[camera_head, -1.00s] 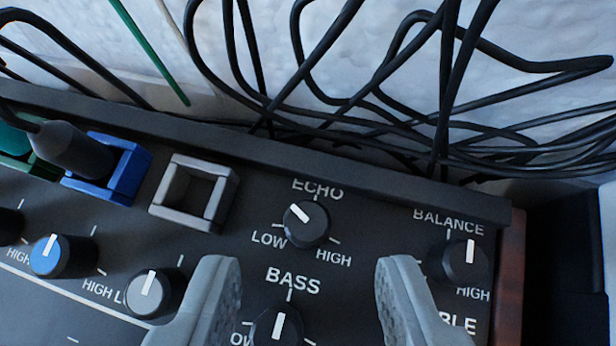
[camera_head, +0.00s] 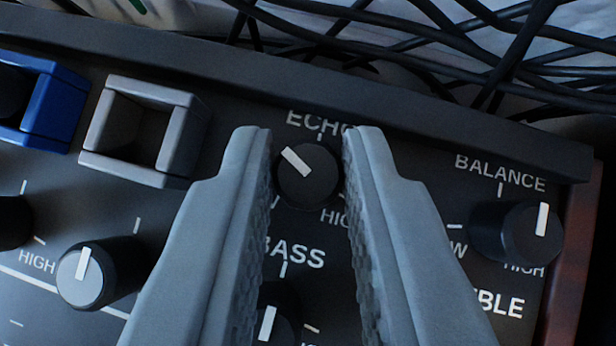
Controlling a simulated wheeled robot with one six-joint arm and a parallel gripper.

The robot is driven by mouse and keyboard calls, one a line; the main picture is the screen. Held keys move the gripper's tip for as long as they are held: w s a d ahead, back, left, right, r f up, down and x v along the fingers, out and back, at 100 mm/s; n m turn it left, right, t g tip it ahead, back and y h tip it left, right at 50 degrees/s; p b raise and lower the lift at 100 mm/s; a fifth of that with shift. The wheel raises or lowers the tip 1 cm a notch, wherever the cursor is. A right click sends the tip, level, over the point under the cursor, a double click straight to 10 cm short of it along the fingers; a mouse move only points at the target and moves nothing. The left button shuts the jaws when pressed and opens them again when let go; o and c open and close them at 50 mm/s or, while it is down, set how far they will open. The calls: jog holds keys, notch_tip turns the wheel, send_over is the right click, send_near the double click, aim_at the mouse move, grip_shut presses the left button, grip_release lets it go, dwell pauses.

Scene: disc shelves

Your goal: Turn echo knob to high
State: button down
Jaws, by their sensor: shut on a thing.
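The echo knob (camera_head: 308,178) is black with a white pointer line, under the ECHO label on the dark panel. Its pointer is aimed up and to the left, between LOW and the top mark. My gripper (camera_head: 308,160) has one grey finger on each side of the knob and is shut on it. The fingers partly cover the ECHO, LOW and HIGH labels; part of HIGH shows at the knob's lower right.
The bass knob (camera_head: 276,318) sits just below, between my fingers. A grey square socket (camera_head: 143,130) and a blue socket (camera_head: 40,100) are upper left. Black cables (camera_head: 440,50) hang behind the panel.

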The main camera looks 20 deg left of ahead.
jog(key=shift+a+m+h, duration=0.1)
jog(key=shift+m+h, duration=0.2)
jog(key=shift+m, duration=0.1)
jog(key=shift+a+m+h, duration=0.2)
jog(key=shift+m+h, duration=1.3)
jog(key=shift+m, duration=0.4)
jog(key=shift+a+m+h, duration=0.1)
jog(key=shift+m+h, duration=0.9)
jog(key=shift+m, duration=0.3)
jog(key=shift+m+h, duration=0.3)
jog(key=shift+m, duration=0.1)
jog(key=c, duration=1.3)
grip_release()
jog(key=shift+n+y, duration=0.4)
jog(key=shift+n, duration=0.2)
jog(key=shift+n+y, duration=0.4)
jog(key=shift+n, duration=0.1)
